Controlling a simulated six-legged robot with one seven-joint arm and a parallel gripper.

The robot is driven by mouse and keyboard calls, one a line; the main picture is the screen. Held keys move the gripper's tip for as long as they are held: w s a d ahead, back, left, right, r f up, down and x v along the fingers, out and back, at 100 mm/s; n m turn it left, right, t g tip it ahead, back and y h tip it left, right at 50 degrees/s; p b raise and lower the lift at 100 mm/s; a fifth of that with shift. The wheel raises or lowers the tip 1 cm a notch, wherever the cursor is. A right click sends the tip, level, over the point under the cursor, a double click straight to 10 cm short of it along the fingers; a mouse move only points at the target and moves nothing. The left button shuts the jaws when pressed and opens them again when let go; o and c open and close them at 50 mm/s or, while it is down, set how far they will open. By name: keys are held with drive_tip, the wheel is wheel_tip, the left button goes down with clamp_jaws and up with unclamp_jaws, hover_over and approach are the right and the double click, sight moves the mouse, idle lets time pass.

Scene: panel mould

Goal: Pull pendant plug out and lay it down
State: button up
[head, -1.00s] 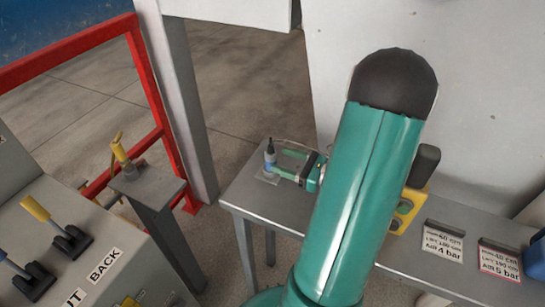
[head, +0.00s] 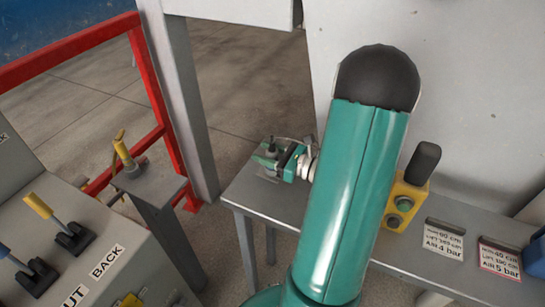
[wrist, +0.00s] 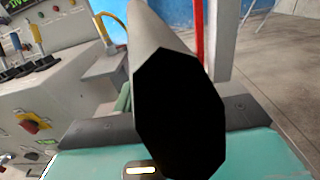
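A yellow box with green buttons (head: 404,204) and two label plates (head: 443,240) stand right on the bench (head: 235,195). A grey post (head: 148,185) and a lever panel (head: 100,240) are at left. A red rail (head: 150,90) is behind.

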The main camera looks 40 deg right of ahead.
drive_tip(key=c, duration=0.8)
drive_tip(key=shift+r, duration=2.7)
clamp_jaws()
drive_tip(key=shift+r, duration=2)
